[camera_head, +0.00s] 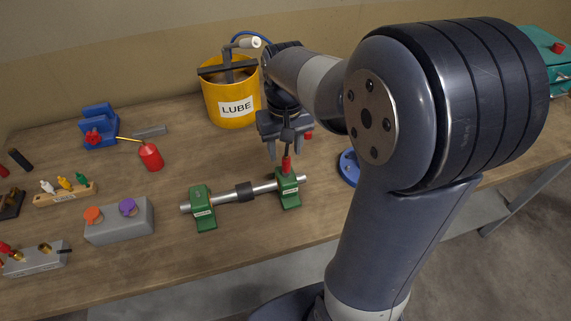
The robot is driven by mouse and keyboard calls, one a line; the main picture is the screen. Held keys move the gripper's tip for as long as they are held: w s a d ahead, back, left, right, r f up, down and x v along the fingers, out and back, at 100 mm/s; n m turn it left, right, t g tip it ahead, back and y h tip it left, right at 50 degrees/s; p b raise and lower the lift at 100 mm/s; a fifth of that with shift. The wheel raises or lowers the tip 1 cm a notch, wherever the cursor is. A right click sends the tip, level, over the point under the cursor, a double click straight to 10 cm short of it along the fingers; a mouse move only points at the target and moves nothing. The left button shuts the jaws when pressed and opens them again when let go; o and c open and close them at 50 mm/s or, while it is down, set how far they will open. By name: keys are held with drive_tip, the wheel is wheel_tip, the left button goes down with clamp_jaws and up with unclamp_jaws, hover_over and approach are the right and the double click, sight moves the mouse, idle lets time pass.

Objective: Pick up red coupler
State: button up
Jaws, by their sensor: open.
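A small upright red piece (287,163), which looks like the red coupler, stands at the top of the right green bearing block (289,190). Its upper end is dark and partly lost against my gripper. My gripper (286,150) points down over it with its jaws open. The red piece shows between the fingers; I cannot tell whether they touch it. A second small red piece (308,136) shows just behind my gripper, partly hidden.
A steel shaft (220,198) with a dark collar runs between two green blocks. A yellow LUBE bucket (240,106) stands behind. A red oil can (151,157), blue vise (98,128) and grey box (119,222) are left. A blue round part (348,167) is right, partly hidden by my arm.

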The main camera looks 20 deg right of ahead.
sight(286, 158)
drive_tip(key=f, duration=0.5)
drive_tip(key=shift+w+d+p, duration=0.15)
drive_tip(key=shift+d+p, duration=0.05)
drive_tip(key=shift+p, duration=0.2)
drive_tip(key=shift+c, duration=0.2)
clamp_jaws()
